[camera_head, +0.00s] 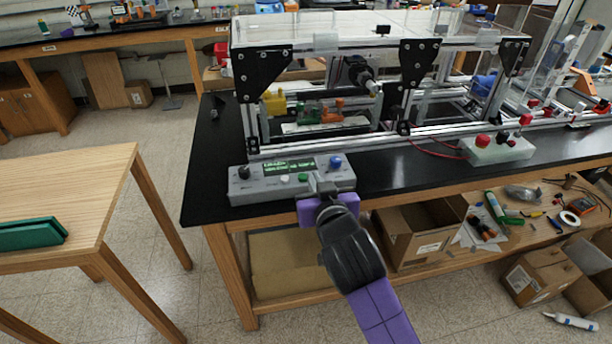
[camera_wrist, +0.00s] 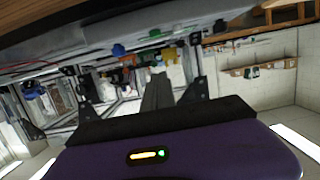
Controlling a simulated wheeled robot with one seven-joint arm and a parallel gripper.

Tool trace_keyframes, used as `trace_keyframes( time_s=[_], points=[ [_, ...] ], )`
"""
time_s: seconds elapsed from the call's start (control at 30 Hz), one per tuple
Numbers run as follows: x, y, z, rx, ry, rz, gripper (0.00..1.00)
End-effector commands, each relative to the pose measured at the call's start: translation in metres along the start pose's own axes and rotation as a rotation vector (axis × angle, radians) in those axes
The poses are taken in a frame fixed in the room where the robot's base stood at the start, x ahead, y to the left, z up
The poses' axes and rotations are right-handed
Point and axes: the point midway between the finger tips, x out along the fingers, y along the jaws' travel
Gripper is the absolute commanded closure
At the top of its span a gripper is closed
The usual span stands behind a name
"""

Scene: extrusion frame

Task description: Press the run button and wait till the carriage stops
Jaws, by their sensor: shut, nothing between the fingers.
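The grey control box (camera_head: 268,188) lies at the front edge of the black bench. It has a lit green text display (camera_head: 289,166), a black knob (camera_head: 244,172), a white button (camera_head: 285,179), a green button (camera_head: 303,178) and a blue knob (camera_head: 336,161). My gripper (camera_head: 319,180) is shut and empty at the box's front right, close to the green button; contact cannot be told. In the wrist view my shut fingers (camera_wrist: 157,82) point toward the green button (camera_wrist: 155,33). A dark carriage-like unit (camera_head: 355,74) sits inside the extrusion frame; whether it moves cannot be told.
The extrusion frame (camera_head: 326,152) with clear panels stands just behind the box. Red knobs sit on a pale box (camera_head: 498,150) at right. A wooden table (camera_head: 70,185) stands at left, with open floor between.

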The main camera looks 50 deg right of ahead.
Motion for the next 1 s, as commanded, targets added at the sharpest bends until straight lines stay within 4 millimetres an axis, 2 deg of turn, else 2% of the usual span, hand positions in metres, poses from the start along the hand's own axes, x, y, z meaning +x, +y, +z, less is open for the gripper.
trace_keyframes(
  time_s=[0.47,0.53,0.7,1.0],
  points=[
    [0.090,0.001,-0.002,0.000,0.000,0.002,1.00],
    [0.092,0.001,0.012,-0.001,-0.005,0.001,1.00],
    [0.097,0.001,0.030,-0.001,-0.001,0.001,1.00],
    [0.099,0.000,0.039,0.000,0.001,0.000,1.00]
  ],
)
